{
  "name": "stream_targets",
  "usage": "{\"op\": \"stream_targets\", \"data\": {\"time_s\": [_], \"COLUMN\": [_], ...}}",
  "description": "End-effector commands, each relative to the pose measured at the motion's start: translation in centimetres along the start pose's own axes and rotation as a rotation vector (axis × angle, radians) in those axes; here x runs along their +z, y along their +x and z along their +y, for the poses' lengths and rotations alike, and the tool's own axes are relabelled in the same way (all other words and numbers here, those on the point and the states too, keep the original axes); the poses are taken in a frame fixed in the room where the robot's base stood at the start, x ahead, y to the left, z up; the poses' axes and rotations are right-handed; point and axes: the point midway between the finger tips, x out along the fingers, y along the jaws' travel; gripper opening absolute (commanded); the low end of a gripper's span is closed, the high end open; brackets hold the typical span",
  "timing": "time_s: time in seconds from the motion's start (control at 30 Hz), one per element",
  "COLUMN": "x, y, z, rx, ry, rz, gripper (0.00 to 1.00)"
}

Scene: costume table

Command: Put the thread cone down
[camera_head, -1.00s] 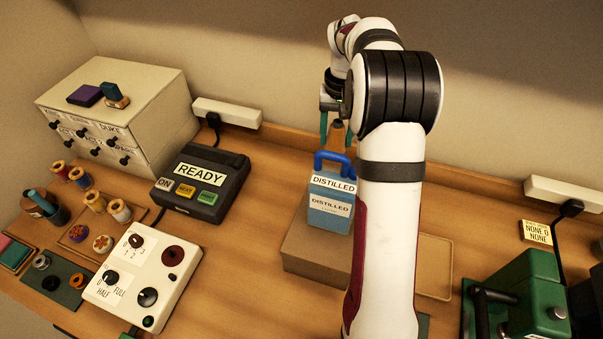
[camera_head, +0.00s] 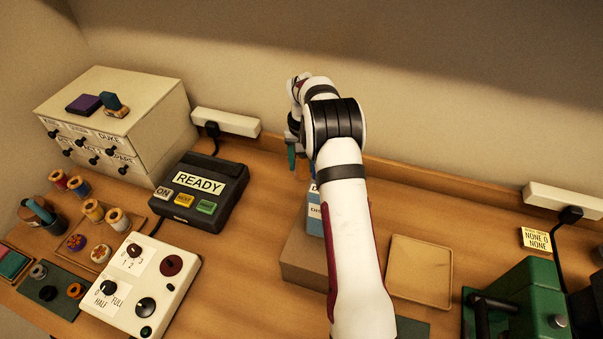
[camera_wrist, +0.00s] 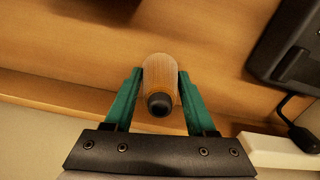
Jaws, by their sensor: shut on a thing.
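The thread cone (camera_wrist: 160,78) is orange-brown with a dark tip and shows in the wrist view. My gripper (camera_wrist: 160,92) is shut on it, with one teal finger on each side. The cone's dark tip points back toward the gripper's palm. In the head view my gripper (camera_head: 292,157) is near the back edge of the wooden table, right of the READY device. There the cone is hidden or too small to make out. I cannot tell whether the cone touches the table.
The READY device (camera_head: 225,172) stands left of my gripper, with a power strip (camera_head: 226,122) behind it. A cardboard-brown block (camera_head: 302,262) and a blue DISTILLED container (camera_head: 315,215), partly behind my arm, are nearer. An empty shallow tray (camera_head: 420,270) lies right.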

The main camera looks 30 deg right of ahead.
Motion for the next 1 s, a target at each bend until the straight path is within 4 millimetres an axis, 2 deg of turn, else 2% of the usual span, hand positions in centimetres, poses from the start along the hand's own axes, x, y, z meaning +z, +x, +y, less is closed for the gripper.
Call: {"op": "stream_targets", "data": {"time_s": [0.07, 0.27, 0.57, 0.6, 0.73, 0.77, 1.0], "x": [-0.1, 0.0, 0.0, 0.0, 0.0, 0.0, -0.1], "y": [0.6, 4.1, 4.4, 4.5, 4.4, 4.4, 4.4], "z": [-0.4, -0.4, -0.4, -0.4, -0.3, -0.3, -0.3], "rx": [0.0, 0.0, -0.001, -0.001, -0.001, -0.001, -0.001], "ry": [0.0, 0.0, 0.0, 0.0, 0.0, 0.0, 0.0], "rz": [-0.001, -0.001, 0.0, 0.0, 0.0, 0.0, 0.001], "gripper": [0.0, 0.0, 0.0, 0.59, 0.83, 0.86, 0.86]}}
